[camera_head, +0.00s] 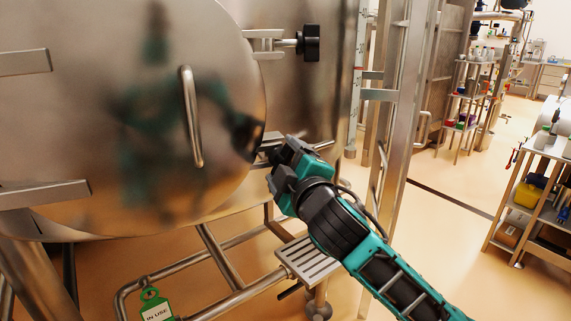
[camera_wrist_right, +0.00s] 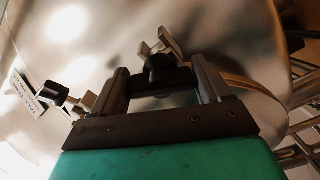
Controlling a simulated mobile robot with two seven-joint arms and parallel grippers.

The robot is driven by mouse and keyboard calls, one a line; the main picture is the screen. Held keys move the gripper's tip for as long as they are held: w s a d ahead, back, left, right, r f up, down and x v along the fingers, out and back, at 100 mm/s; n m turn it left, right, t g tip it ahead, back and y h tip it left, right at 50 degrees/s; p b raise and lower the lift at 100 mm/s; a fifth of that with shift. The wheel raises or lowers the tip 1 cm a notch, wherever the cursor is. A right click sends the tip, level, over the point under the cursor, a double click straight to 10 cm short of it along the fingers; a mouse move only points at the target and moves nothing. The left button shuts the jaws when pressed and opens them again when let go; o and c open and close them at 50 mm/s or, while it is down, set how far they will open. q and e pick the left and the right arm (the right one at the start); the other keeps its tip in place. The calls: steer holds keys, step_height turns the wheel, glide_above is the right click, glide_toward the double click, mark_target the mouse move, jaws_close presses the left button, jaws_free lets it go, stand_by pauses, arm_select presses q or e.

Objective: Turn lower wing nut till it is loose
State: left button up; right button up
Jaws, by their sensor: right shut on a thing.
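The lower wing nut (camera_wrist_right: 160,72) is a black knob on a metal clamp bracket at the rim of the round steel hatch (camera_head: 100,110). In the wrist view it sits between the two fingers of my right gripper (camera_wrist_right: 163,82), which is shut on it. In the head view my right gripper (camera_head: 273,165) is at the hatch's lower right edge and hides the nut. The upper wing nut (camera_head: 311,43) is a black knob on its own clamp (camera_head: 264,42), apart from my gripper. My left gripper is not in view.
A curved steel handle (camera_head: 190,115) stands out from the hatch, left of my right gripper. Steel uprights (camera_head: 388,100) stand to the right. Below are pipes, a small slotted step (camera_head: 308,258) and a green tag (camera_head: 154,306). Shelves (camera_head: 535,190) stand at far right beyond open floor.

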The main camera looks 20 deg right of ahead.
steer(key=n, duration=0.5)
steer(key=shift+n, duration=0.3)
stand_by(0.4)
steer(key=o, duration=1)
steer(key=shift+r, duration=0.1)
